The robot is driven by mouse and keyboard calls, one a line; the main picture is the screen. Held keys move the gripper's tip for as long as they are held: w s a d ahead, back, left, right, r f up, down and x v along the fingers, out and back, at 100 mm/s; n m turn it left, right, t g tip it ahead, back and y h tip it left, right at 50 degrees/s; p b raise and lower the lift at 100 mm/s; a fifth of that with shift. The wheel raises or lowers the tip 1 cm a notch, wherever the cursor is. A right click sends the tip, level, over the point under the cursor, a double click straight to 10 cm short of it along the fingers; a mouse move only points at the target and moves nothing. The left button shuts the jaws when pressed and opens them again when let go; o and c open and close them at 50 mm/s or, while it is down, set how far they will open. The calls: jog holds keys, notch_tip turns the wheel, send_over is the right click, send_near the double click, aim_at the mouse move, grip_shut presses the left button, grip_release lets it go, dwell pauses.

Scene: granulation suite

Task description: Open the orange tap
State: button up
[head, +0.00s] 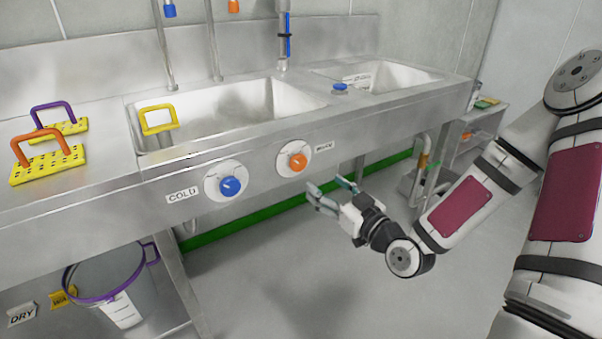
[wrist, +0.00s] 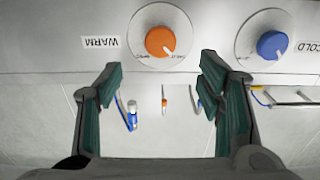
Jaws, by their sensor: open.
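The orange tap (head: 298,161) is a round knob on a white dial on the front panel of the sink, beside a label that is upside down in the wrist view and reads WARM. In the wrist view the orange tap (wrist: 160,41) lies beyond my fingertips, between them and above. My gripper (head: 328,190) is open and empty, in front of the panel, a little below and right of the tap in the head view. In the wrist view both dark green fingers of my gripper (wrist: 162,85) are apart, with nothing between them. They do not appear to touch the tap.
A blue tap (head: 230,187) labelled COLD is left of the orange one in the head view. A bucket with a purple rim (head: 118,285) stands below. The floor right of it is clear.

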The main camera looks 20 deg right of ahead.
aim_at(300, 165)
jog(key=b+x, duration=0.8)
jog(key=x, duration=0.3)
jog(key=shift+w+f, duration=0.1)
jog(key=shift+w, duration=0.2)
jog(key=c, duration=1.1)
